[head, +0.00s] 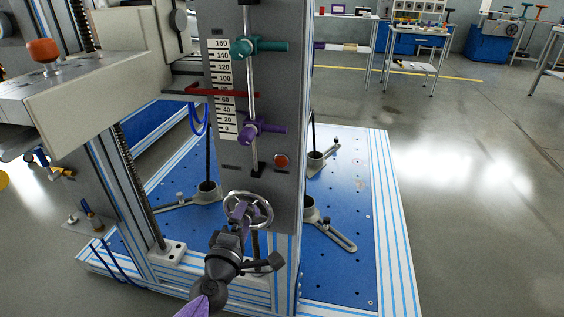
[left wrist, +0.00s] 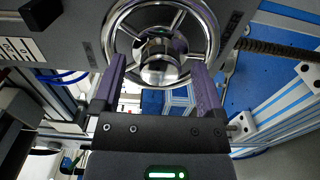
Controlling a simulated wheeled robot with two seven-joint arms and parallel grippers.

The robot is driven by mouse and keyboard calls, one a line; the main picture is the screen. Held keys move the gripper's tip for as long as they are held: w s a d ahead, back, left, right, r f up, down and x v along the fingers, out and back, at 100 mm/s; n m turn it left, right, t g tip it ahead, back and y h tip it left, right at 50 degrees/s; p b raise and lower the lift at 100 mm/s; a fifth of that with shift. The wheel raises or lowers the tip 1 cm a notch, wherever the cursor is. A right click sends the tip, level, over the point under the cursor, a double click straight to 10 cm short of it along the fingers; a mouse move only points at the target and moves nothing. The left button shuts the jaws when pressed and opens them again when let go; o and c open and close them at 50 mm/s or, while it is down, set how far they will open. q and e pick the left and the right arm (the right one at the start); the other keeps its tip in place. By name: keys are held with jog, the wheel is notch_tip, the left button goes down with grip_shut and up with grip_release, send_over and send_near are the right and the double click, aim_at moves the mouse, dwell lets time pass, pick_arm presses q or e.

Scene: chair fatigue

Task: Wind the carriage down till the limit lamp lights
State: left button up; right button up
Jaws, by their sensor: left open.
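The chrome handwheel (head: 265,203) is low on the grey column; it also fills the top of the left wrist view (left wrist: 211,25). My left gripper (head: 242,211) is open at the wheel, its purple fingers (left wrist: 158,62) on either side of the hub and apart from it. The carriage (head: 85,95) is at left; its red pointer (head: 222,93) crosses the scale (head: 222,60) near mid-height. A teal clamp (head: 262,46) is above the pointer and a purple clamp (head: 268,128) below it, on a vertical rod. The round lamp (head: 281,161) is dull orange-red, with no clear glow. My right gripper is out of view.
The blue base plate (head: 345,235) carries slotted feet, one (head: 330,231) right of the column. A lead screw (head: 140,190) stands at left. Blue cables (head: 199,122) hang below the carriage. The floor at right is clear; benches (head: 410,67) stand far behind.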

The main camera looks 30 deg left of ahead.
pick_arm(q)
jog(key=shift+w+a, duration=0.1)
jog(key=shift+w, duration=0.35)
jog(key=shift+a+r, duration=0.2)
jog(key=shift+r, duration=0.1)
jog(key=shift+a+r, duration=0.1)
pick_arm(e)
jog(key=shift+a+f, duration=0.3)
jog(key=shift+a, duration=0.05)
pick_arm(q)
jog(key=shift+s+d+f, duration=0.2)
jog(key=shift+s+d, duration=0.15)
jog(key=v, duration=0.2)
jog(key=shift+s+d+p, duration=0.2)
jog(key=shift+s+p, duration=0.1)
jog(key=shift+p, duration=0.1)
jog(key=shift+s+f, duration=0.15)
jog(key=shift+s, duration=0.4)
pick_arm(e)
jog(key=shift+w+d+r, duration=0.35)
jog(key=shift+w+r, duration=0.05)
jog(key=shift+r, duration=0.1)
